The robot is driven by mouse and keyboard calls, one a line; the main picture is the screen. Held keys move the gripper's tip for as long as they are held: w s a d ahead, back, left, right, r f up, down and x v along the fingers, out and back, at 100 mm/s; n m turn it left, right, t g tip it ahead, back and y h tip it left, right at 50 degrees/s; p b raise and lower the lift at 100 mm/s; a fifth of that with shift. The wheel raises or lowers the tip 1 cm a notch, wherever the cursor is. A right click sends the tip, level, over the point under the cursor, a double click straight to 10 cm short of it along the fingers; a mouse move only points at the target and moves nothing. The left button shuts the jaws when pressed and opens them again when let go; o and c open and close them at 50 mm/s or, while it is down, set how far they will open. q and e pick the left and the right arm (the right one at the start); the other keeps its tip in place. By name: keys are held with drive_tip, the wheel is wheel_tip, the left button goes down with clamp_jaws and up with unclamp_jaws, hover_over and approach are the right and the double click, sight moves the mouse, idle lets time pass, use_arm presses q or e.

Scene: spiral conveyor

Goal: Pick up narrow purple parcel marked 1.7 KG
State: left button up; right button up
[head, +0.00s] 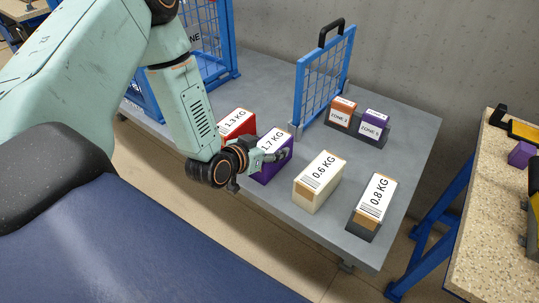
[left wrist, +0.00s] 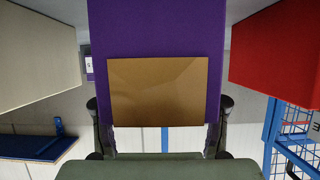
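The narrow purple parcel marked 1.7 KG (head: 271,168) stands on the grey table between a red parcel and a cream one. My left gripper (head: 277,155) is at this parcel and hides part of it. In the left wrist view the purple parcel (left wrist: 158,30), with a brown patch on its face, fills the middle. The left fingers (left wrist: 159,112) look spread, one along each side of it; whether they touch it is unclear. My right gripper is not in view.
The red 1.3 KG parcel (head: 238,122) and cream 0.6 KG parcel (head: 317,184) flank it closely. A dark 0.8 KG parcel (head: 372,205) stands further right. A blue mesh divider (head: 325,80) and small zone-marked boxes (head: 341,112) stand behind. The table's (head: 408,150) right side has free room.

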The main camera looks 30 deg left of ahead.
use_arm(q)
drive_tip(key=shift+r, duration=0.1)
drive_tip(key=c, duration=1.2)
drive_tip(key=shift+w+r, duration=0.15)
drive_tip(key=shift+w, duration=0.05)
